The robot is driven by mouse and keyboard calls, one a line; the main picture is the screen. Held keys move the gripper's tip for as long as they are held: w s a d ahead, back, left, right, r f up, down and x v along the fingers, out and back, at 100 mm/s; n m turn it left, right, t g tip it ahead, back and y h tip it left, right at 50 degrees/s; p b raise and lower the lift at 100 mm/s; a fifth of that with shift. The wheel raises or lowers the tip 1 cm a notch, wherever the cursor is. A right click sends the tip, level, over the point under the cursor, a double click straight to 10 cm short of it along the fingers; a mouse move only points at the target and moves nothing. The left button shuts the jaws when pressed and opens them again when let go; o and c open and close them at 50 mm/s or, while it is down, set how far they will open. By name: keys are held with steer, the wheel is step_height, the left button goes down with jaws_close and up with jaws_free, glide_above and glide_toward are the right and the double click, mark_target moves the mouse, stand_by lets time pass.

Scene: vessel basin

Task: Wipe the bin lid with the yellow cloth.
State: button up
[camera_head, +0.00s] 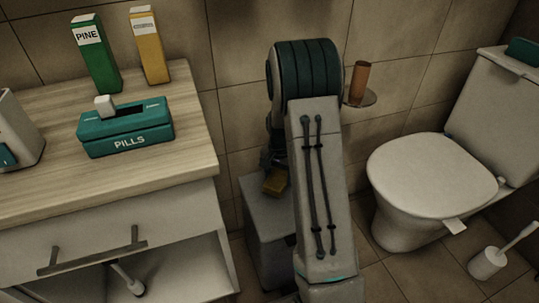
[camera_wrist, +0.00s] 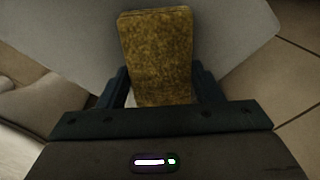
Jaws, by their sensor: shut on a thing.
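The yellow cloth (camera_wrist: 156,50) is a mottled yellow-brown block between the two fingers of my gripper (camera_wrist: 162,88) in the wrist view. My gripper is shut on it. In the head view the cloth (camera_head: 276,181) shows as a small yellow patch below my gripper (camera_head: 272,163), over the bin lid. The bin lid (camera_head: 255,187) is the pale grey top of a box-like bin between the cabinet and the toilet. In the wrist view the lid (camera_wrist: 235,40) lies behind the cloth. My arm hides the lid's right part. I cannot tell whether the cloth touches the lid.
The wooden counter (camera_head: 185,185) at left holds a teal PILLS box (camera_head: 125,134), a green PINE carton (camera_head: 97,60) and a yellow carton (camera_head: 150,45). The toilet (camera_head: 432,178) stands at right. A brown cup (camera_head: 358,80) sits on a small wall shelf behind my arm.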

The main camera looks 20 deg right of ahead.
step_height(320, 180, up, 3)
steer(key=shift+s+r+p, duration=0.15)
steer(key=shift+p, duration=0.45)
steer(key=shift+r+p, duration=1.85)
steer(key=shift+r, duration=0.5)
